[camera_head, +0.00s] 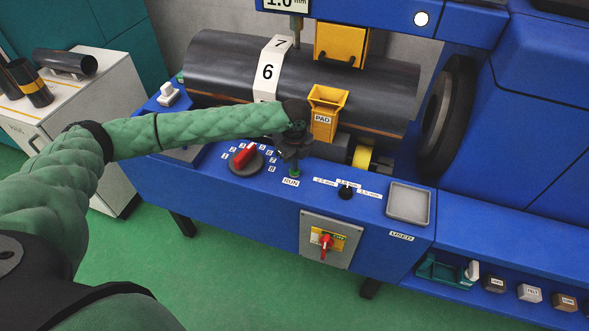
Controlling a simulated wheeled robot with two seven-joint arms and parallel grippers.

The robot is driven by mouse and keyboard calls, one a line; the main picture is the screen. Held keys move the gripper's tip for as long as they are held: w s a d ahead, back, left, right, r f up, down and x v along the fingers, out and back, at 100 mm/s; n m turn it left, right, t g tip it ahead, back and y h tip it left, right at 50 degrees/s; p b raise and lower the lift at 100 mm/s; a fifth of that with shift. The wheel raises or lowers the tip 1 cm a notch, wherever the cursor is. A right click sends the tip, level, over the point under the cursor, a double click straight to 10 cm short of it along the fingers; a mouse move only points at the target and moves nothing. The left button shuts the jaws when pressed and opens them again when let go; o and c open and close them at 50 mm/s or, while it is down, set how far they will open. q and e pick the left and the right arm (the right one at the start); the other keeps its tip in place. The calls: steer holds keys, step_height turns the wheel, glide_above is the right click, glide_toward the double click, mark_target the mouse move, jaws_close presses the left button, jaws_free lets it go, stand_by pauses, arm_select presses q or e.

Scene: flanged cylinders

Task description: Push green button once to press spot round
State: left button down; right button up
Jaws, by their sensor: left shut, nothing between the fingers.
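The green button (295,173) sits on the blue console just above the "RUN" label. My left gripper (294,158) is shut and points down right over the button, its tip at or just above it. I cannot tell whether it touches the button. The large dark cylinder (220,65) lies behind the console, with a white number band (270,70) showing 6 and 7. A yellow holder marked "PAD" (327,100) stands in front of the cylinder, below a yellow press head (340,43). My right gripper is not in view.
A red-handled dial (245,158) with numbers is left of the button. A small black knob (345,191) and a grey "USED" tray (408,203) are to the right. A red switch (326,241) is on the front panel. Labelled blocks (529,292) lie at lower right.

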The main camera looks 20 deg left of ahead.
arm_select(q)
steer(key=shift+f, duration=0.6)
stand_by(0.6)
steer(key=shift+r+p, duration=2.6)
steer(key=shift+r, duration=0.25)
